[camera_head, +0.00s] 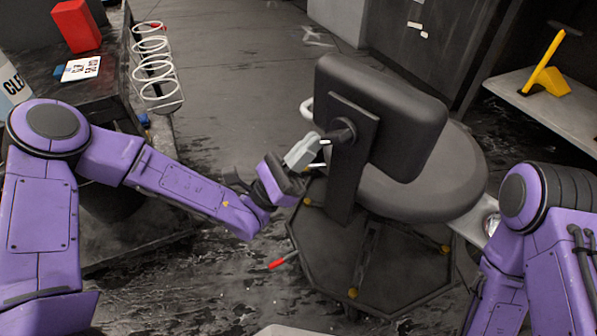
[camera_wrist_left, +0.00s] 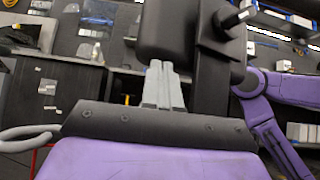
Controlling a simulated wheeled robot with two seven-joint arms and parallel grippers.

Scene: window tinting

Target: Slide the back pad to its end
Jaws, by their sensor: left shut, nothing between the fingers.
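The back pad (camera_head: 385,95) is a dark grey padded block on the chair, above the seat (camera_head: 435,180). A flat black upright bar (camera_head: 348,170) with a round black knob (camera_head: 341,134) carries it. My left gripper (camera_head: 318,143) is shut and empty, with its grey fingers just left of the knob and bar. In the left wrist view its fingers (camera_wrist_left: 158,68) point up at the lower edge of the back pad (camera_wrist_left: 175,30), left of the bar (camera_wrist_left: 210,85). I cannot tell whether they touch the pad.
A dark bench (camera_head: 95,95) with a red box (camera_head: 76,26) is at left. A shelf (camera_head: 555,110) with a yellow tool is at right. Floor behind is mostly open.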

